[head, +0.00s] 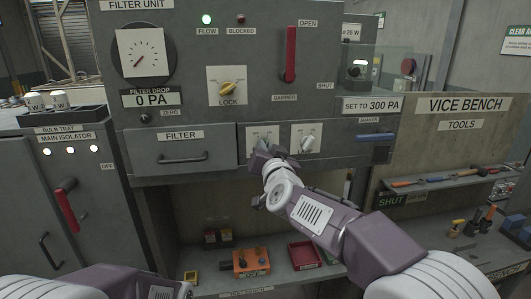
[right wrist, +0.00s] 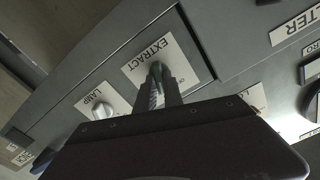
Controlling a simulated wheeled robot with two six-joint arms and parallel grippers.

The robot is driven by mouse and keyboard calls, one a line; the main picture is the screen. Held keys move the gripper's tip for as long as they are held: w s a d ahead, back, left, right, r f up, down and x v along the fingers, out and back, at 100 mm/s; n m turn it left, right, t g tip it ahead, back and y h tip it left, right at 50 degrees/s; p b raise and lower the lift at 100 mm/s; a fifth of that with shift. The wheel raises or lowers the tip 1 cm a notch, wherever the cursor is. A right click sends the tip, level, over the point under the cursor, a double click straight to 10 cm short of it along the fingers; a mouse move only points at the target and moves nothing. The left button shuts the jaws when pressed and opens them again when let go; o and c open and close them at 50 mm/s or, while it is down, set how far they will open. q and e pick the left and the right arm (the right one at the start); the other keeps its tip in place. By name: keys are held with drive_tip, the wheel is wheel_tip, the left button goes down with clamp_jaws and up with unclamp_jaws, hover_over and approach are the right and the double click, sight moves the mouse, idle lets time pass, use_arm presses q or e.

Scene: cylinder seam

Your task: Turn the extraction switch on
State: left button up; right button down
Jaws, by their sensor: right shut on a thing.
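The extraction switch shows in the right wrist view as a knob (right wrist: 156,67) on a white plate marked EXTRACT (right wrist: 143,66). In the head view its plate (head: 262,132) is on the filter unit's lower panel, partly covered by my right gripper. My right gripper (head: 270,152) is at this switch, and in the right wrist view its fingers (right wrist: 158,82) are shut on the knob. The fingers hide much of the knob, so I cannot tell its setting. My left gripper is out of view; only part of my left arm shows at the bottom left.
The LAMP switch (head: 306,138) is close on the right of the extraction switch. The filter drawer (head: 182,146) is on the left. A blue shaker handle (head: 375,137) is farther right. Below, an orange box (head: 252,262) and a red tray (head: 305,254) stand on a shelf.

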drive_tip(key=shift+r+m, duration=0.1)
drive_tip(key=shift+m, duration=0.6)
drive_tip(key=shift+d+m+b, duration=0.1)
drive_tip(key=shift+m+b, duration=0.2)
drive_tip(key=c, duration=1.5)
unclamp_jaws()
drive_tip(key=shift+o, duration=0.2)
drive_tip(key=b+v, duration=0.2)
drive_tip(key=v, duration=0.7)
